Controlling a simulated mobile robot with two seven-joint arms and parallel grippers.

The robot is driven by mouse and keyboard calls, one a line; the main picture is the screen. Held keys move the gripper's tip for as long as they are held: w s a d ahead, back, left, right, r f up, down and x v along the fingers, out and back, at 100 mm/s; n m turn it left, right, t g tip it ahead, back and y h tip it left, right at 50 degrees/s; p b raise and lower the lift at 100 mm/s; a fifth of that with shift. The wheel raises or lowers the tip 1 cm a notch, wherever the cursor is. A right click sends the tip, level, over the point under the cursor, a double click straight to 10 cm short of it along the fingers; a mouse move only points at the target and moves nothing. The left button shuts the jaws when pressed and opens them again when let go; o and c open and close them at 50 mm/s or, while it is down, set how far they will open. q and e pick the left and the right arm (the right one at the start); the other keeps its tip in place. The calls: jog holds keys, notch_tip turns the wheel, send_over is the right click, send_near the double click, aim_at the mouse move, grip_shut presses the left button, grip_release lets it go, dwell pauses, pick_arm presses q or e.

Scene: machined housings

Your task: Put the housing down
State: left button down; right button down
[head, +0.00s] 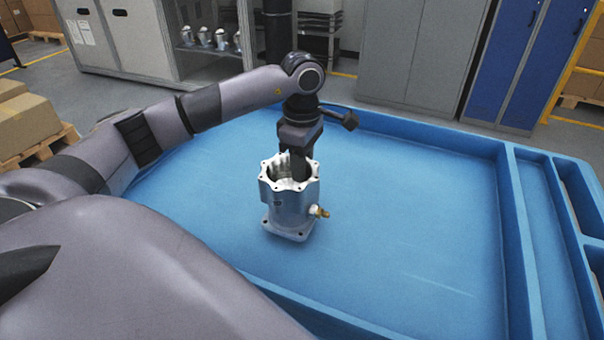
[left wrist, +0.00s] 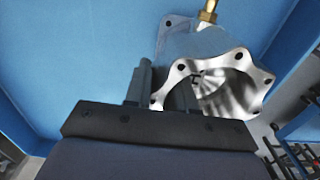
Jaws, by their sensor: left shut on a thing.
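The housing (head: 291,208) is a silver metal cylinder with a scalloped top rim, a square flanged base and a brass fitting on its right side. It is upright over the blue tray (head: 420,215); I cannot tell whether its base touches the tray floor. My left gripper (head: 298,172) comes down from above and is shut on the housing's wall at the rim. In the left wrist view the housing (left wrist: 222,50) shows its open bore and brass fitting, with one finger outside the rim and one inside. My right gripper is not in view.
The tray floor around the housing is clear. Raised blue walls border the tray, with narrow compartments (head: 552,240) on the right. Grey and blue cabinets (head: 403,50) stand behind. Cardboard boxes (head: 25,125) sit on a pallet at left.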

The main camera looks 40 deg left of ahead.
pick_arm(q)
jog(key=shift+f, duration=1.25)
jog(key=c, duration=0.9)
grip_release()
jog(key=shift+f, duration=0.15)
jog(key=shift+c, duration=0.2)
notch_tip(320, 180, up, 12)
jog(key=shift+r, duration=0.15)
